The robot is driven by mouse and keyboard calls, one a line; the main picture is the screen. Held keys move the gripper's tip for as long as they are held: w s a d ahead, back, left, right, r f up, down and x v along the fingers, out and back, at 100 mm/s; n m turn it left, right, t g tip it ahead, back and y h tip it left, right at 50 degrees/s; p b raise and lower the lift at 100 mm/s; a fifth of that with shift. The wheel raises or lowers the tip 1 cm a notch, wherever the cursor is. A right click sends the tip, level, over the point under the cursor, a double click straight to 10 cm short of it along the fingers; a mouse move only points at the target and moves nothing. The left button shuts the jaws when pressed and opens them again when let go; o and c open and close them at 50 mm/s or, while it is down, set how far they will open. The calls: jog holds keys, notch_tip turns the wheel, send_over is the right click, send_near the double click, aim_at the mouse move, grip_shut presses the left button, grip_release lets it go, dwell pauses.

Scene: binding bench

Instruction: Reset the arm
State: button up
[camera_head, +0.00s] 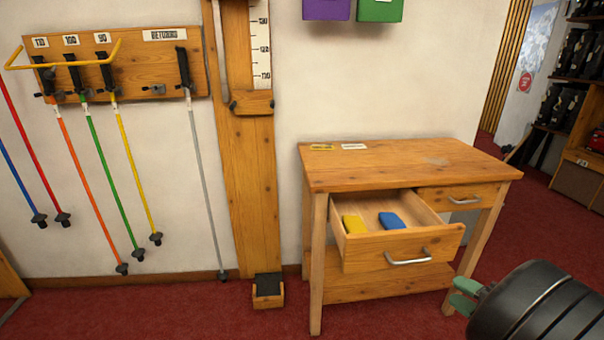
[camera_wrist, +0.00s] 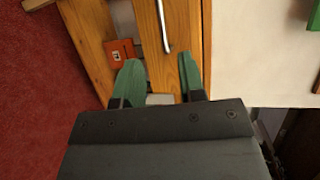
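My gripper (camera_head: 463,296) is at the lower right of the head view, in front of and to the right of the bench's open drawer. Its green fingers also show in the wrist view (camera_wrist: 160,66), set apart with nothing held between them. The wooden bench (camera_head: 410,163) stands against the wall. Its left drawer (camera_head: 435,243) is pulled out and holds a yellow block (camera_head: 354,224) and a blue block (camera_head: 391,220). The wrist view shows a metal handle (camera_wrist: 163,25) beyond the fingers and a small orange item with a white label (camera_wrist: 121,51).
The right drawer (camera_head: 467,196) looks shut. Several ski poles hang from a wooden rack (camera_head: 150,62) at left. A tall wooden measuring post (camera_head: 247,170) stands between rack and bench. Red carpet (camera_head: 190,312) in front is clear. Shelves (camera_head: 573,100) stand at far right.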

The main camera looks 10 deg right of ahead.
jog(key=w+a+r+n+g+y+p, duration=0.15)
jog(key=a+r+n+g+p, duration=0.25)
jog(key=a+r+g+p, duration=0.4)
jog(key=w+a+r+n+g+y+p, duration=0.1)
jog(key=w+a+r+n+g+p, duration=0.4)
jog(key=a, duration=0.6)
jog(key=s+a+r+n+t+h+p, duration=0.1)
jog(key=s+a+r+n+h+p, duration=0.1)
jog(key=a+r+n+h+p, duration=0.4)
notch_tip(320, 180, up, 6)
jog(key=a+n+p, duration=0.1)
jog(key=a+p, duration=0.1)
jog(key=p, duration=0.5)
jog(key=shift+s+f+h, duration=0.25)
jog(key=shift+s+h, duration=0.1)
jog(key=shift+s, duration=0.05)
